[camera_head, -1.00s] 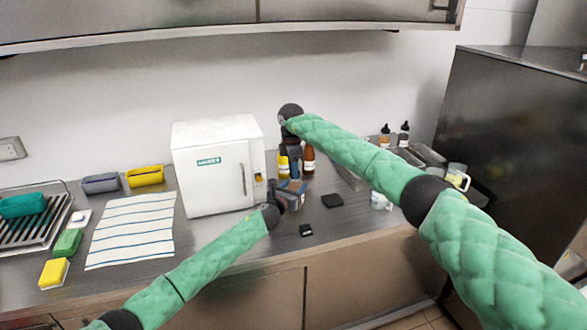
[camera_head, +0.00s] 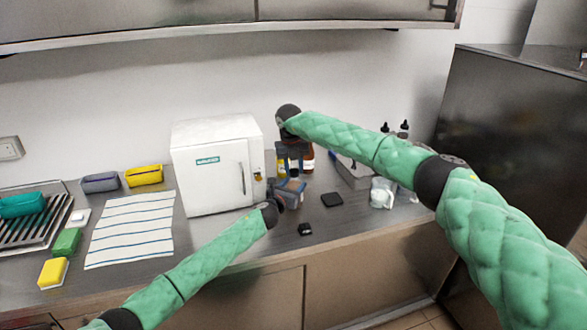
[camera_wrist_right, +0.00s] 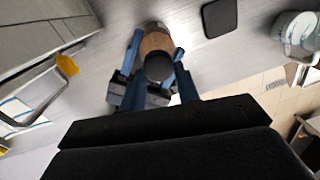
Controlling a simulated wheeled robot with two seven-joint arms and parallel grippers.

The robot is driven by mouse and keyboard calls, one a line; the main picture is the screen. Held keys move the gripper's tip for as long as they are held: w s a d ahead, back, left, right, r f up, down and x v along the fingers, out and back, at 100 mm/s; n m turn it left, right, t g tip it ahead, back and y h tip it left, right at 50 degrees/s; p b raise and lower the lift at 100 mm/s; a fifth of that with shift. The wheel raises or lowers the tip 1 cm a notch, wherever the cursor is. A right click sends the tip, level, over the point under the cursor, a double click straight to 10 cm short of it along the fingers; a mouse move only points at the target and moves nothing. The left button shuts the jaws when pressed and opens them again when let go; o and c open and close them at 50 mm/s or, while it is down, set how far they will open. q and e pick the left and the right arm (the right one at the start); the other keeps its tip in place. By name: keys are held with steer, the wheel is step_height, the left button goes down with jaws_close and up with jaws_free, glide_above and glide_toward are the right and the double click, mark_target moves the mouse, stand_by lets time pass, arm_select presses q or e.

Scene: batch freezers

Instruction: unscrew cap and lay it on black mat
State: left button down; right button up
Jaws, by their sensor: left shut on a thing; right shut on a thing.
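The grippers hide most of the bottle in the head view. The black mat (camera_head: 332,199) lies bare on the counter to the right, also in the wrist view (camera_wrist_right: 219,17).
A white box-shaped appliance (camera_head: 213,170) stands close left of the grippers. Other bottles, one amber (camera_head: 307,160), stand behind them. A small black object (camera_head: 305,229) lies near the front edge.

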steer(key=n, duration=0.4)
steer(key=d+n, duration=0.1)
steer(key=n, duration=0.2)
steer(key=shift+w+f, duration=0.2)
steer(key=n, duration=0.7)
steer(key=shift+w, duration=0.15)
steer(key=n, duration=0.6)
steer(key=shift+w+n+t+y, duration=0.1)
steer(key=shift+n+t+y, duration=0.2)
steer(key=shift+y, duration=0.1)
steer(key=n, duration=0.5)
steer(key=shift+a+n, duration=0.3)
steer(key=shift+d+f, duration=0.1)
steer(key=shift+r, duration=0.35)
steer(key=shift+r, duration=1)
